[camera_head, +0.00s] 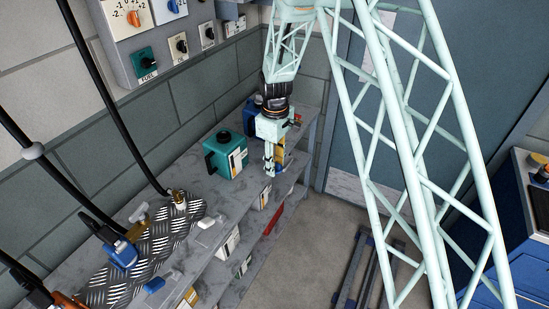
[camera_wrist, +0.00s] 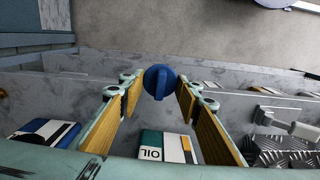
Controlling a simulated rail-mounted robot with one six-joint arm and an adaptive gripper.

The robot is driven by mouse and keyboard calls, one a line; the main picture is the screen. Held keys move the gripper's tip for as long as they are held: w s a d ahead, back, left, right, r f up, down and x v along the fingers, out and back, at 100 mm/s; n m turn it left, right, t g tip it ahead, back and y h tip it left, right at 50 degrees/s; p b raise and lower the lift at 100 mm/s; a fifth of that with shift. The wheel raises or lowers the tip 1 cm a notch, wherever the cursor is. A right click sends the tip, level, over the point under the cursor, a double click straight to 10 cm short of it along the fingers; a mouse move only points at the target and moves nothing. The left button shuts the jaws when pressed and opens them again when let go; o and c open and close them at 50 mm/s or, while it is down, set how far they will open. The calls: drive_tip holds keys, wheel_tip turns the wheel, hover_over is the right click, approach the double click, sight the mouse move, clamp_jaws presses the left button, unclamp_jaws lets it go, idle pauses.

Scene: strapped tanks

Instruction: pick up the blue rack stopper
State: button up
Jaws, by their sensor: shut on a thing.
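The blue rack stopper (camera_wrist: 160,82) is a round blue knob with a raised grip bar. In the wrist view it sits between the yellow-padded fingertips of my gripper (camera_wrist: 159,88), which is shut on it. In the head view my gripper (camera_head: 269,172) points down at the front edge of the grey marble-look shelf, right of the teal tank. I cannot make out the stopper in the head view. Whether it is clear of the rack is hard to tell.
A teal tank (camera_head: 228,155) and a blue tank (camera_head: 250,116) stand on the shelf (camera_head: 190,160) close by. An OIL label (camera_wrist: 152,154) shows below the fingers. Nozzles and hoses crowd the tread plate (camera_head: 165,240). Open floor (camera_head: 300,240) lies in front.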

drive_tip(key=shift+s+d+r, duration=0.1)
drive_tip(key=shift+s, duration=0.8)
drive_tip(key=s+d+m, duration=0.2)
drive_tip(key=d+m, duration=0.4)
drive_tip(key=d, duration=0.6)
drive_tip(key=s+d+f+m, duration=0.1)
drive_tip(key=d+m, duration=0.5)
drive_tip(key=d, duration=0.6)
drive_tip(key=shift+s+d, duration=0.25)
drive_tip(key=shift+s, duration=0.65)
drive_tip(key=shift+w+a, duration=0.1)
drive_tip(key=shift+a, duration=0.05)
